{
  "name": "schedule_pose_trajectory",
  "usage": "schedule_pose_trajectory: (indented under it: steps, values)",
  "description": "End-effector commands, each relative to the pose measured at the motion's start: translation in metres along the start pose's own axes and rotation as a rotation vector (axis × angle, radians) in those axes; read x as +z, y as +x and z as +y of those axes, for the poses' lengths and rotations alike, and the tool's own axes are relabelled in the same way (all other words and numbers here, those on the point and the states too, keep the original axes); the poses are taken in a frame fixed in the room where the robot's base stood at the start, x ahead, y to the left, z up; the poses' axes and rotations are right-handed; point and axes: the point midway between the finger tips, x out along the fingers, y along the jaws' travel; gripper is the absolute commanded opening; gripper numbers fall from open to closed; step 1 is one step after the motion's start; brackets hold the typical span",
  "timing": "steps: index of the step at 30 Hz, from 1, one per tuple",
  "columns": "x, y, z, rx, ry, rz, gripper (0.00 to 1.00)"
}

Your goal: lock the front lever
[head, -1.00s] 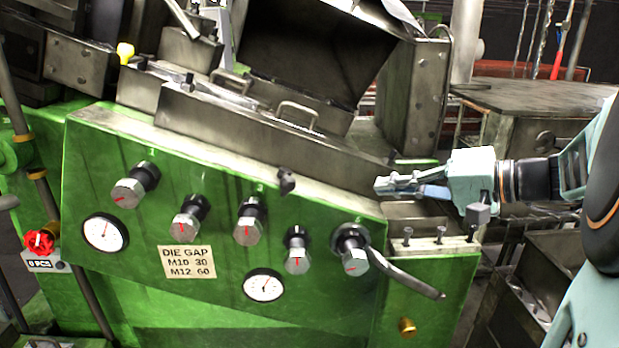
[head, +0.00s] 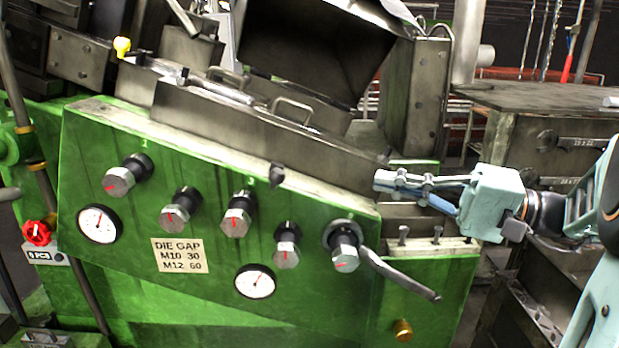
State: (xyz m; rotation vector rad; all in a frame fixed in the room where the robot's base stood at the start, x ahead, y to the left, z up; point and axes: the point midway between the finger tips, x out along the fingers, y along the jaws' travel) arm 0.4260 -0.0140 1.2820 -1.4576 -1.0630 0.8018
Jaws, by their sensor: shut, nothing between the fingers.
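A grey metal lever (head: 402,276) slopes down to the right from the rightmost knob (head: 344,250) on the green front panel. A small black lever-like catch (head: 277,176) stands at the panel's top edge. I cannot tell which of the two is the front lever, or whether either is locked. My gripper (head: 384,182) is shut and empty. In the picture it is at the right end of the panel's top edge, above the grey lever and right of the black catch. It points left and appears apart from both.
The green machine panel (head: 120,260) carries several knobs, two dials and a DIE GAP label (head: 180,256). Short bolts (head: 437,234) stand on a ledge below my gripper. A metal cover with a handle (head: 292,108) lies behind the panel. A grey cabinet (head: 540,100) stands at right.

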Motion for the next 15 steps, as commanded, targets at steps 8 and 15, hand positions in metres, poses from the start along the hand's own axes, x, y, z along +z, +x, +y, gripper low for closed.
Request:
schedule_pose_trajectory:
  steps: [8, 15]
  values:
    - [0.000, 0.007, -0.001, 0.000, 0.000, -0.001, 0.00]
    - [0.001, 0.050, -0.002, 0.000, 0.000, -0.005, 0.00]
